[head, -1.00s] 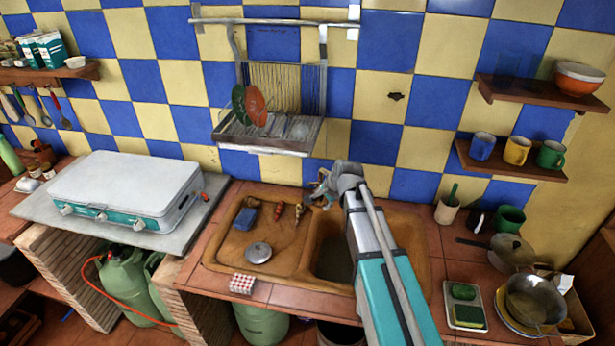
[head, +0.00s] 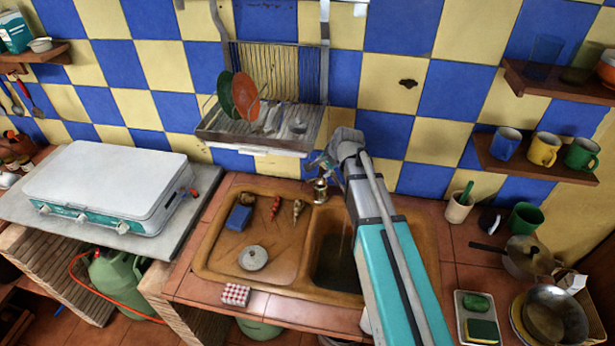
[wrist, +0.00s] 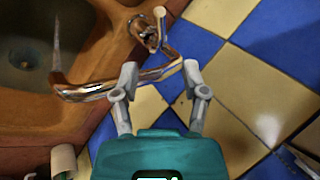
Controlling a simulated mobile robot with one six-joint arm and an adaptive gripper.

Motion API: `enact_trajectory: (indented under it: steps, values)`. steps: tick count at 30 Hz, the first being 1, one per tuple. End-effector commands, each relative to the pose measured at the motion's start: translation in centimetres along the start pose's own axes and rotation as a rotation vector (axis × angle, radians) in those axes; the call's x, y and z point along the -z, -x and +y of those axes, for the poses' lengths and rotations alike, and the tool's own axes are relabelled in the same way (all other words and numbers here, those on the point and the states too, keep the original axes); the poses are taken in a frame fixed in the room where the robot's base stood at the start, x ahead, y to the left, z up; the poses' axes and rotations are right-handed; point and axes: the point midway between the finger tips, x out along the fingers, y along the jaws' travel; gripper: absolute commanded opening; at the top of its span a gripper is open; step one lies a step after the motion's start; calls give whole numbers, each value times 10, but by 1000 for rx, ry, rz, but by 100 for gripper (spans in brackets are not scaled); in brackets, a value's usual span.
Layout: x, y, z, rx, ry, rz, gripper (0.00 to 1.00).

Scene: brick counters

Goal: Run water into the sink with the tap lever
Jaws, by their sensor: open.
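The metal tap (head: 320,190) stands at the back edge of the brown sink (head: 215,262), partly hidden by my arm. In the wrist view, the tap's shiny spout (wrist: 85,91) reaches left over the basin. A thin pale streak (wrist: 57,42) at the spout's end looks like running water. A faint streak also shows over the basin in the head view (head: 343,243). A short pale-tipped lever (wrist: 159,14) shows above the tap body. My gripper (wrist: 160,76) is open beside the tap, with tap metal between its fingers. Contact cannot be told. In the head view, my gripper (head: 325,164) is partly hidden.
A dish rack (head: 255,140) hangs on the wall above the tap. A white stove (head: 110,188) stands to the left. A cup with a green brush (head: 459,208) and a pan (head: 525,254) stand to the right. A lid (head: 253,258) lies on the drainboard.

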Motion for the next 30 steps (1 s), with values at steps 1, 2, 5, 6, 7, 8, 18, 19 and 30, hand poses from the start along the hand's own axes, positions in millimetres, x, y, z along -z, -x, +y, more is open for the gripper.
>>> enact_trajectory:
  steps: [1, 2, 5, 6, 7, 8, 18, 19, 30]
  values:
    - [-1, 0, 0, 0, 1, -1, 57]
    - [-1, 0, 0, 0, 2, -1, 57]
    - [-3, -1, -1, 0, 4, -2, 57]
    - [-3, -1, -1, 0, 5, -3, 57]
    - [-4, -1, -2, 0, 5, -3, 57]
    - [-4, -1, -2, 0, 6, -3, 57]
    - [-5, -8, -2, 0, 8, -4, 57]
    - [-5, -10, -2, 0, 8, -4, 57]
    - [-5, -39, -1, 0, 9, -4, 57]
